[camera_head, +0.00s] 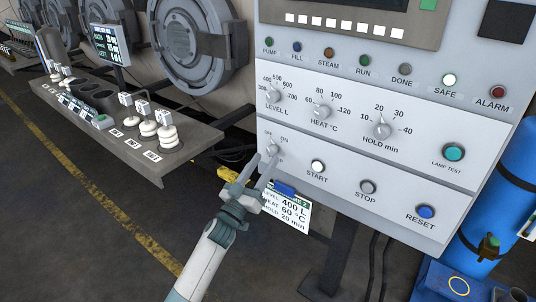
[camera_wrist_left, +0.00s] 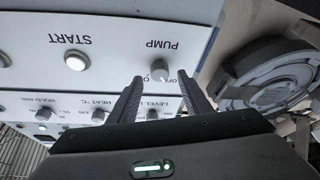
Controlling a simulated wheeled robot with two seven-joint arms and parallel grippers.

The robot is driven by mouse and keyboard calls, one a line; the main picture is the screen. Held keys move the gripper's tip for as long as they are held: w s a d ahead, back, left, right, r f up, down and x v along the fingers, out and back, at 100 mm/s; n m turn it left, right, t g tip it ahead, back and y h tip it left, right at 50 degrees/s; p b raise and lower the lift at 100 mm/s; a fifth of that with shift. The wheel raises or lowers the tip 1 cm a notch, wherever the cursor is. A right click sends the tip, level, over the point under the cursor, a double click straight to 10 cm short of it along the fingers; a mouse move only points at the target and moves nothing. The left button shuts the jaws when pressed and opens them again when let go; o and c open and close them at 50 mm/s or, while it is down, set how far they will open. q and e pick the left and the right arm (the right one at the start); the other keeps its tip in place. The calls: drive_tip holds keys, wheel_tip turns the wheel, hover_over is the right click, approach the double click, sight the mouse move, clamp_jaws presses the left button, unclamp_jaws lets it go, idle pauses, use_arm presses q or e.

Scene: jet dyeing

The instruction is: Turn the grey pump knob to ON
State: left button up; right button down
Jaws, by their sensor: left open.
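The grey pump knob (camera_head: 271,147) is on the lower left of the white control panel (camera_head: 330,225), below the OFF and ON marks. In the left wrist view the knob (camera_wrist_left: 160,70) appears upside down with its PUMP label. My left gripper (camera_head: 265,167) is open at the panel. Its two fingertips (camera_wrist_left: 160,78) are on either side of the knob in the picture, with a gap visible on each side. I cannot tell which mark the knob's pointer faces. My right gripper is not in view.
Level, heat (camera_head: 320,113) and hold (camera_head: 381,129) knobs are above. START (camera_head: 317,166), STOP (camera_head: 368,187) and RESET (camera_head: 426,212) buttons are to the right. A recipe card (camera_head: 287,212) hangs below. A shelf with bobbins (camera_head: 167,135) stands left; a blue cylinder (camera_head: 505,190) stands right.

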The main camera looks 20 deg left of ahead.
sight(270, 152)
use_arm(q)
drive_tip(key=shift+x, duration=1.15)
drive_tip(key=shift+w+d+r, duration=0.1)
drive_tip(key=shift+w+r, duration=0.05)
drive_tip(key=shift+w, duration=0.35)
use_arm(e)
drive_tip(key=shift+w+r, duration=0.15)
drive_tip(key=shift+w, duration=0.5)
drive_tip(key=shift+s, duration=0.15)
